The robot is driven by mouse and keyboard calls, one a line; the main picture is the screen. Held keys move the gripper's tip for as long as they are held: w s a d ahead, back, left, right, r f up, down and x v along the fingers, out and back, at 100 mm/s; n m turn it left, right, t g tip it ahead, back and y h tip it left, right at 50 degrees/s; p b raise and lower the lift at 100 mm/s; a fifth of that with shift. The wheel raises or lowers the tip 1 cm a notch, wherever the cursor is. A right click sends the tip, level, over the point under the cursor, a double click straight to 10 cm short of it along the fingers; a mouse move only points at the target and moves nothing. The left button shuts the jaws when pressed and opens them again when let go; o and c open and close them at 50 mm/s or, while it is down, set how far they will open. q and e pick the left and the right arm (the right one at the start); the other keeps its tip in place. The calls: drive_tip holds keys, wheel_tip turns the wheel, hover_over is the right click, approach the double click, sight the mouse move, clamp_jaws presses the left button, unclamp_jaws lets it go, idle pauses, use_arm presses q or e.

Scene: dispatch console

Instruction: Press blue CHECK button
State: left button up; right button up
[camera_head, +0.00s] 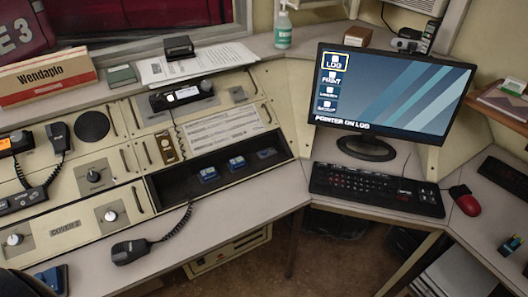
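Two small blue blocks, possibly buttons, sit in a dark recessed tray (165,188) of the console: a left one (207,174) and a middle one (236,163). A third, darker block (266,153) lies to their right in the same recess. Any lettering on them is too small to read, so I cannot tell which is CHECK. Another blue item (52,280) is partly cut off at the bottom left.
A handheld microphone (131,251) with a coiled cord lies on the console's front ledge. Radios and knobs fill the left. A monitor (392,88), a keyboard (375,189) and a red mouse (465,201) stand at the right. The space over the recess is clear.

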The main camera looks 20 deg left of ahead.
use_arm(q)
clamp_jaws()
idle(0.4)
drive_tip(key=shift+a, duration=0.1)
idle(1.1)
